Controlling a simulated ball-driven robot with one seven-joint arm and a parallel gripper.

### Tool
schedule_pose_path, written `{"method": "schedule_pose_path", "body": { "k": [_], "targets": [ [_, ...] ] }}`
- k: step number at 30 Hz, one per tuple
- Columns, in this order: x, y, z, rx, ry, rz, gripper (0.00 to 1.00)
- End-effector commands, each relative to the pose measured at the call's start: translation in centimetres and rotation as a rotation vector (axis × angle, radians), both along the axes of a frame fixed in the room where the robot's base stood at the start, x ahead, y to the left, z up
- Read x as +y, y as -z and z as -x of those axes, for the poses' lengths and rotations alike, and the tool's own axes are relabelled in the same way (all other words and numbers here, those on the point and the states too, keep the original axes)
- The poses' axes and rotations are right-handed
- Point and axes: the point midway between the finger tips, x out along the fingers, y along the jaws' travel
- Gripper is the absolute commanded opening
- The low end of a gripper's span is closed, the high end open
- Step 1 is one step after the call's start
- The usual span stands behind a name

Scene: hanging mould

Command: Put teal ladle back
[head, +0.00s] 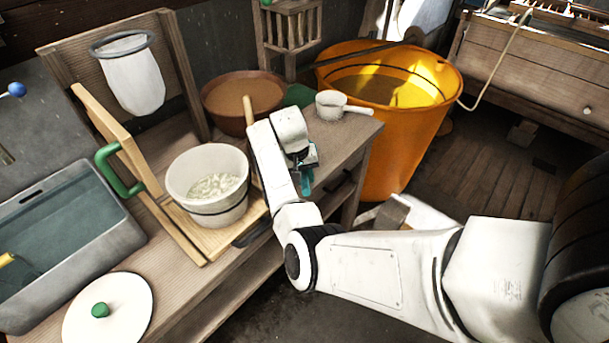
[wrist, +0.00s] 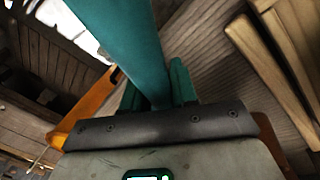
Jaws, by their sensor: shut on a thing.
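My gripper (head: 305,172) is at the front edge of the wooden bench, to the right of the white pail. In the wrist view my gripper (wrist: 158,92) is shut on a broad teal piece of the teal ladle (wrist: 122,38), which runs up and out of the top of the picture. The ladle's far end is out of the wrist view. In the head view my wrist hides most of what I hold, and only a little teal shows, which I cannot tell apart from the fingers.
A white pail (head: 207,178) with pale contents stands on the bench (head: 350,135). Behind are a brown bowl (head: 217,94) and a small white dipper (head: 333,106). An orange tub (head: 390,150) stands at right. A grey basin (head: 65,240) and white lid (head: 108,312) are at left.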

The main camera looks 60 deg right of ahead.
Motion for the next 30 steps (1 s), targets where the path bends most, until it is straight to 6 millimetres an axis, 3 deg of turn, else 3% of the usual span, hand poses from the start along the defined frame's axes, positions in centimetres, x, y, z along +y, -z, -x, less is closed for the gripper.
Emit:
{"method": "schedule_pose_path", "body": {
  "k": [8, 18, 23, 30],
  "targets": [
    [0.0, 0.0, 0.0, 0.001, 0.0, -0.001, 0.52],
    [0.0, -0.5, -0.1, -0.001, 0.0, 0.001, 0.53],
    [0.4, -2.6, -0.4, -0.003, -0.002, 0.002, 0.53],
    [1.2, -7.5, -0.9, -0.004, 0.0, 0.002, 0.53]
  ]
}}
